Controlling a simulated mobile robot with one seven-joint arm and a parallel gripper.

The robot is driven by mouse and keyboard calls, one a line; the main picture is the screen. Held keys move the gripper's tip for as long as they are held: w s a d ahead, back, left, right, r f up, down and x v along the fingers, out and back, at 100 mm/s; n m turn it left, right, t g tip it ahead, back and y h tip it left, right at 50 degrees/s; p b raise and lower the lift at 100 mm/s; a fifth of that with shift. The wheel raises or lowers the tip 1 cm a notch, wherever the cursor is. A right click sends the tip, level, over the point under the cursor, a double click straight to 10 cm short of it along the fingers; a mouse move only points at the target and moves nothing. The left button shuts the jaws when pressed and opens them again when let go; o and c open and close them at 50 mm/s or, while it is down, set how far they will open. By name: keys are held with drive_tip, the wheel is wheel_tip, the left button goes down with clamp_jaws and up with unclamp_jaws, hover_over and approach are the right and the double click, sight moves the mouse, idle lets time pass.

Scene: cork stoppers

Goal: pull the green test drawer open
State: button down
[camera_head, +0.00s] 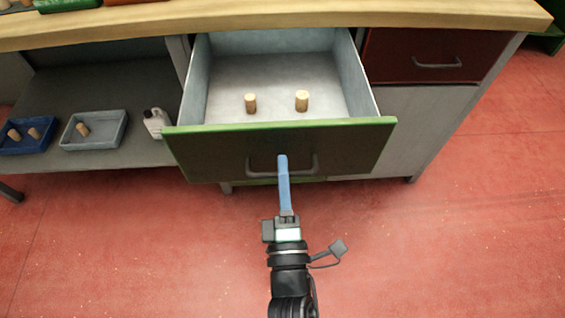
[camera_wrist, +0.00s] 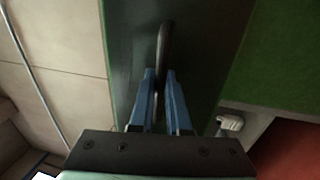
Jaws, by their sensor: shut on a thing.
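The green drawer (camera_head: 228,148) stands well out from the bench, with its pale grey inside (camera_head: 276,75) in view. Two cork stoppers stand upright on its floor, one at the left (camera_head: 250,103) and one at the right (camera_head: 302,100). A grey bar handle (camera_head: 255,172) is on its front. My gripper (camera_head: 283,160) is at the middle of that handle, shut on it. In the wrist view my blue fingers (camera_wrist: 160,80) are on either side of the dark handle (camera_wrist: 164,50). The exact finger contact is partly hidden.
A shelf at the left holds a blue tray (camera_head: 41,148) with corks, a grey tray (camera_head: 65,142) with a cork and a white bottle (camera_head: 156,122). A shut red drawer (camera_head: 400,58) is at the right. The red floor (camera_head: 420,240) in front is clear.

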drive_tip(key=shift+s, duration=0.15)
drive_tip(key=c, duration=1.2)
unclamp_jaws()
drive_tip(key=shift+o, duration=0.2)
drive_tip(key=s+f, duration=0.2)
drive_tip(key=s, duration=1)
drive_tip(key=shift+s+f+p, duration=0.2)
drive_tip(key=shift+s+p, duration=0.15)
drive_tip(key=shift+w, duration=0.1)
